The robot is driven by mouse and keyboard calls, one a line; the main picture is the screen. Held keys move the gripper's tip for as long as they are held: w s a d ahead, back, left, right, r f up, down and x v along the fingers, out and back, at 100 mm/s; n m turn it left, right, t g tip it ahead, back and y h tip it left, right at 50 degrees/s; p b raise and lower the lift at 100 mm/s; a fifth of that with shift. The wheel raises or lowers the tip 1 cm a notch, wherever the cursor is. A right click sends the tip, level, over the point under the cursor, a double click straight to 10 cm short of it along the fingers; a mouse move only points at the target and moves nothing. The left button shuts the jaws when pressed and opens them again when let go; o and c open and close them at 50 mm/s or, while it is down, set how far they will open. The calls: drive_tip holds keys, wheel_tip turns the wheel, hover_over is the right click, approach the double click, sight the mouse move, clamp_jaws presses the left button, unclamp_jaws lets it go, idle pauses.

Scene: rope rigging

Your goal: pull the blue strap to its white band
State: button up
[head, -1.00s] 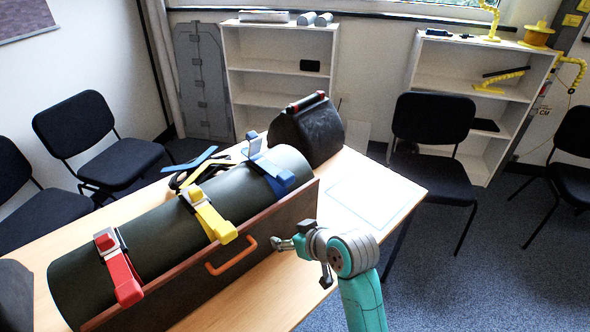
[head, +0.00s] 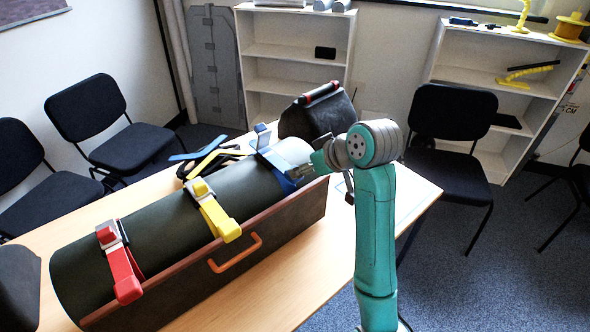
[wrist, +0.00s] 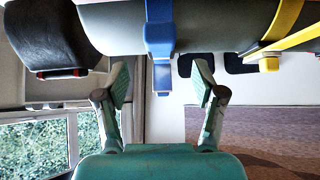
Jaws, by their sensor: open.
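The blue strap (head: 272,158) lies over the far right end of a dark green roll (head: 150,223), with an upright buckle on top.
A yellow strap (head: 214,212) and a red strap (head: 122,268) cross the roll to the left. The roll lies in a brown-edged box with an orange handle (head: 235,253) on a wooden table. A black bag (head: 318,118) stands close behind the blue strap.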

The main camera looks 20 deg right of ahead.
drive_tip(key=x, duration=0.7)
drive_tip(key=shift+w+f, duration=0.1)
drive_tip(key=shift+f, duration=0.05)
